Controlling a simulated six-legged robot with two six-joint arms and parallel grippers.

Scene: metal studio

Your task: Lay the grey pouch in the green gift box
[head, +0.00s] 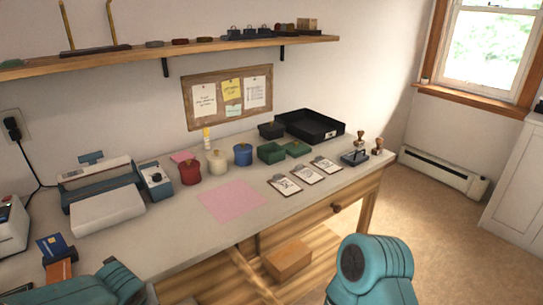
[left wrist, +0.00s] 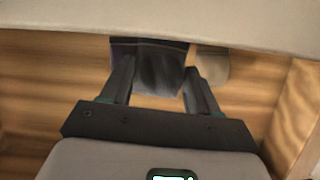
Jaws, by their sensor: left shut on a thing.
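The grey pouch (left wrist: 158,56) shows in the left wrist view, dark and soft-looking, between the two fingers of my left gripper (left wrist: 157,78). The gripper is shut on it; the far end of the pouch lies near the pale desk edge. Neither the pouch nor my left gripper's fingers show in the head view. The green gift box (head: 271,153) stands open on the desk, right of the blue jar. A flat green piece (head: 297,148), perhaps its lid, lies beside it. My right gripper is out of view.
Red (head: 189,172), cream (head: 217,162) and blue (head: 243,155) jars stand left of the box. Clipboards (head: 306,173) lie in front, a black tray (head: 310,125) behind. A pink sheet (head: 231,200) covers otherwise clear desk. A small beige shape (left wrist: 211,65) beside the pouch is unclear.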

